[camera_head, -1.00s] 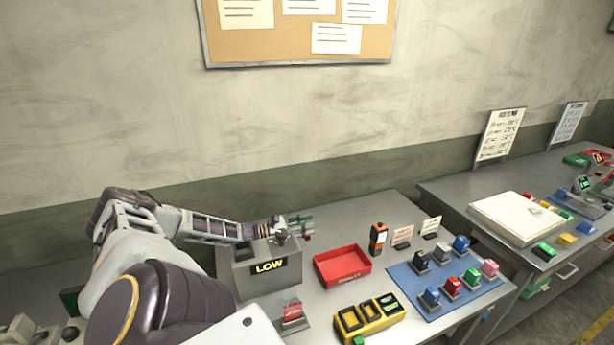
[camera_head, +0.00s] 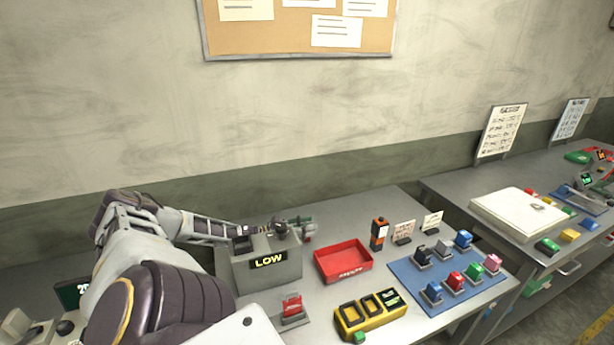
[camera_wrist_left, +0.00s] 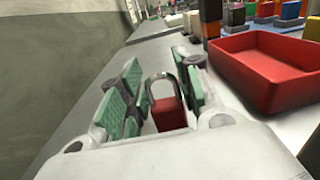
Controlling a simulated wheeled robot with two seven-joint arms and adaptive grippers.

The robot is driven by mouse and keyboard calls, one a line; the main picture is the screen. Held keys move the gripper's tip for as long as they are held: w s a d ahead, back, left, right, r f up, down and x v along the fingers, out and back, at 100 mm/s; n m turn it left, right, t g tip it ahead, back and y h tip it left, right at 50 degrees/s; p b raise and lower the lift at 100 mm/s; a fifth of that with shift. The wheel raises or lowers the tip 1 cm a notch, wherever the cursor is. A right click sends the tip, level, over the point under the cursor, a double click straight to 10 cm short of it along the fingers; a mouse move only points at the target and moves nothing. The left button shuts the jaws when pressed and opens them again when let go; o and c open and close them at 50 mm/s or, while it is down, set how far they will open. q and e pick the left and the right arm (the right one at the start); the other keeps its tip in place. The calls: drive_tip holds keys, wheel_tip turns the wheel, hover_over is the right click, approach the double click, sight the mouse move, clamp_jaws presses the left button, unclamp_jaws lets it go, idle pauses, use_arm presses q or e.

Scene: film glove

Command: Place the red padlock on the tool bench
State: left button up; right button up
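The red padlock (camera_wrist_left: 168,112) stands upright, its grey shackle up, between the green finger pads of my left gripper (camera_wrist_left: 160,98) in the left wrist view. In the head view my left gripper (camera_head: 307,225) is just past the right side of the grey LOW box (camera_head: 280,246), over the grey bench (camera_head: 350,221). The padlock is small and partly hidden there. I cannot tell whether its base touches the bench. My right gripper is not in view.
A red tray (camera_head: 343,265) lies right of the gripper, with an orange-black device (camera_head: 379,233) beside it. A blue mat (camera_head: 412,284) holds several coloured blocks. A yellow holder (camera_head: 370,317) is in front. A second bench (camera_head: 455,186) stands at right. Bare bench lies behind the tray.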

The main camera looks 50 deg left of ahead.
use_arm(q)
drive_tip(key=o, duration=0.3)
drive_tip(key=shift+r, duration=0.15)
drive_tip(key=shift+p+v, duration=0.65)
drive_tip(key=shift+v, duration=0.35)
drive_tip(key=p+v, duration=0.2)
drive_tip(key=v, duration=0.6)
drive_tip(key=shift+s+a+r+p, duration=0.1)
drive_tip(key=shift+s+a+p, duration=0.1)
drive_tip(key=shift+p, duration=0.1)
drive_tip(key=shift+s+a, duration=0.15)
drive_tip(key=shift+s, duration=0.5)
